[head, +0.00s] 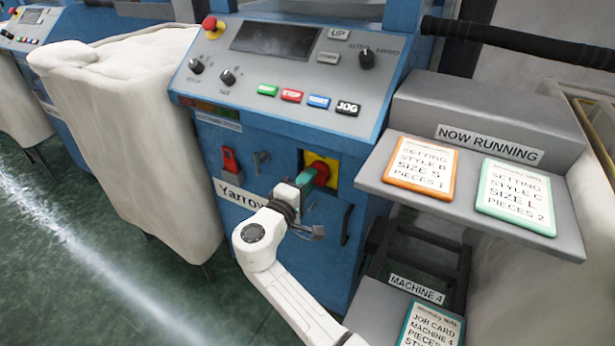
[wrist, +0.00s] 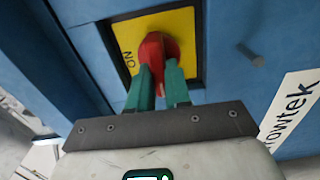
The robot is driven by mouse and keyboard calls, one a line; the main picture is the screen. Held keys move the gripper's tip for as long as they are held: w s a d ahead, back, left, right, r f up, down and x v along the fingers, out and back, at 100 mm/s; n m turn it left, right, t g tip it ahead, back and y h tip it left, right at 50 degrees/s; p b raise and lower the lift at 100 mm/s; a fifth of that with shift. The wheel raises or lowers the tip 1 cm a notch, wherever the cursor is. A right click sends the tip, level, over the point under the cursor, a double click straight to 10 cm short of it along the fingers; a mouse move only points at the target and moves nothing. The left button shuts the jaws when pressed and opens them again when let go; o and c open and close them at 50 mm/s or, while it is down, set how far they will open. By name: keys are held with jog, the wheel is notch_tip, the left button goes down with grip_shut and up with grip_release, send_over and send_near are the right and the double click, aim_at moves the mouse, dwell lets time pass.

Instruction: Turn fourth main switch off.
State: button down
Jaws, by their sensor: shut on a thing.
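The main switch is a red rotary knob (head: 319,170) on a yellow plate (head: 331,163), set in the blue front of the machine beside the sign "MACHINE 4" (head: 417,289). In the wrist view the red knob (wrist: 158,56) sits between the green fingers of my gripper (wrist: 160,82), which is shut on it. The yellow plate (wrist: 128,40) shows the letters "ON" at its left in that view. In the head view my gripper (head: 308,180) reaches the knob from the lower left and covers part of it. The knob's exact angle is hard to tell.
A red rocker switch (head: 230,159) sits left of the main switch. The control panel (head: 290,75) above has several buttons. A grey shelf (head: 375,180) with two cards juts out to the right. A pale fabric-covered bin (head: 140,140) stands to the left.

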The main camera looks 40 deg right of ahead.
jog(key=shift+a+n, duration=0.1)
jog(key=shift+n, duration=0.2)
jog(key=c, duration=1.1)
grip_release()
jog(key=shift+o, duration=0.2)
jog(key=p+v, duration=0.1)
jog(key=v, duration=0.9)
jog(key=shift+s+a, duration=0.15)
jog(key=shift+a, duration=0.15)
jog(key=shift+f, duration=0.1)
